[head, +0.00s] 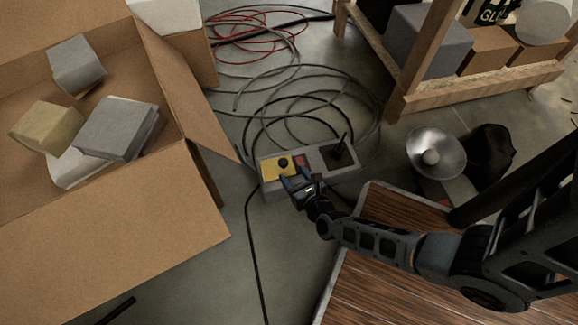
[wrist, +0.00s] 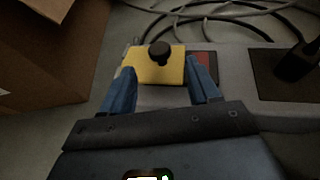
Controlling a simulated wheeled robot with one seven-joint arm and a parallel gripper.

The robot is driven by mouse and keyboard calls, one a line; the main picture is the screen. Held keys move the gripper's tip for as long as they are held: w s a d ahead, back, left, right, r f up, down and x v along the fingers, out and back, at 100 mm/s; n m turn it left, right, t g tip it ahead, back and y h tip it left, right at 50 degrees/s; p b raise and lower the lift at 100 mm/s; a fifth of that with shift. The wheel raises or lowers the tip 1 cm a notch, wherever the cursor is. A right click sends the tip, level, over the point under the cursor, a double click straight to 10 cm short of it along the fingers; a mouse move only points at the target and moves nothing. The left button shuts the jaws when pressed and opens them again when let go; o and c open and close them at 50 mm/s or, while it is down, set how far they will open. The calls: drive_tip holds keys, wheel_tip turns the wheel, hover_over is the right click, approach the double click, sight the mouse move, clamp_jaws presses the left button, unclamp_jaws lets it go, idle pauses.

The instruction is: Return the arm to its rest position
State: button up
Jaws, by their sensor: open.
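My gripper (head: 297,184) is at the front edge of a grey control box (head: 313,156) on the floor. In the wrist view its two blue fingers (wrist: 162,88) are spread apart with nothing between them, in front of a yellow panel (wrist: 145,66) with a black knob (wrist: 160,50). I cannot tell whether the fingers touch the box. My arm (head: 400,246) reaches in from the right, stretched over the wooden tabletop.
An open cardboard box (head: 150,218) with several wrapped blocks stands at left. Coiled cables (head: 300,100) lie behind the control box. A wooden shelf (head: 480,92) is at upper right. A metal lamp (head: 436,152) and a wooden tabletop (head: 375,290) lie near my arm.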

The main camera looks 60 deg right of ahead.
drive_tip(key=shift+v, duration=0.9)
drive_tip(key=shift+a, duration=0.1)
